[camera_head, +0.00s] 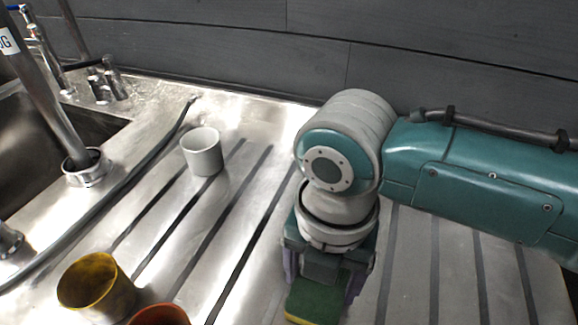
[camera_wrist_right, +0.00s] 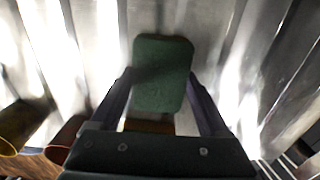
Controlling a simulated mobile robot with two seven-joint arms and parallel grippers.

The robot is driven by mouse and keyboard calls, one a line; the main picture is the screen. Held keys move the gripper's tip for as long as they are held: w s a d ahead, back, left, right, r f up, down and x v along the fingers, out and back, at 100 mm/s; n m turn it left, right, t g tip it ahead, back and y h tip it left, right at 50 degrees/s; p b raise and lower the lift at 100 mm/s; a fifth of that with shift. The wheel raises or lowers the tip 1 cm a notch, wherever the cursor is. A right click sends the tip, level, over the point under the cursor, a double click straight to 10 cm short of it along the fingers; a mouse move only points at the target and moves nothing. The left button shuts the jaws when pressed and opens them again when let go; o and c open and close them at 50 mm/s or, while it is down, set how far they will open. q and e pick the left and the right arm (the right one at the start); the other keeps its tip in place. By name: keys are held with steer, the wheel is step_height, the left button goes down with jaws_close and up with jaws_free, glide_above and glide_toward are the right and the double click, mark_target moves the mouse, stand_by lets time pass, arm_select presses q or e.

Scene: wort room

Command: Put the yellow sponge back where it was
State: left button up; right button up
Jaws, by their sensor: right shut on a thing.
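The sponge (camera_head: 314,302) has a dark green top face and a thin yellow edge below it. It is between the fingers of my right gripper (camera_head: 322,284), which is shut on it, at the bottom middle of the head view. In the right wrist view the sponge's green face (camera_wrist_right: 163,60) extends out past the fingertips over the steel surface. I cannot tell whether the sponge touches the surface. My left gripper is not in view.
A white cup (camera_head: 202,153) stands on the ribbed steel drainboard (camera_head: 255,190). A yellow cup (camera_head: 97,287) and an orange cup (camera_head: 160,316) are at lower left. A sink (camera_head: 40,140) with taps and a hose lie far left. The dark wall (camera_head: 220,45) bounds the back.

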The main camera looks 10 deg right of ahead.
steer(key=shift+f, duration=0.1)
steer(key=o, duration=1.2)
steer(key=shift+c, duration=0.2)
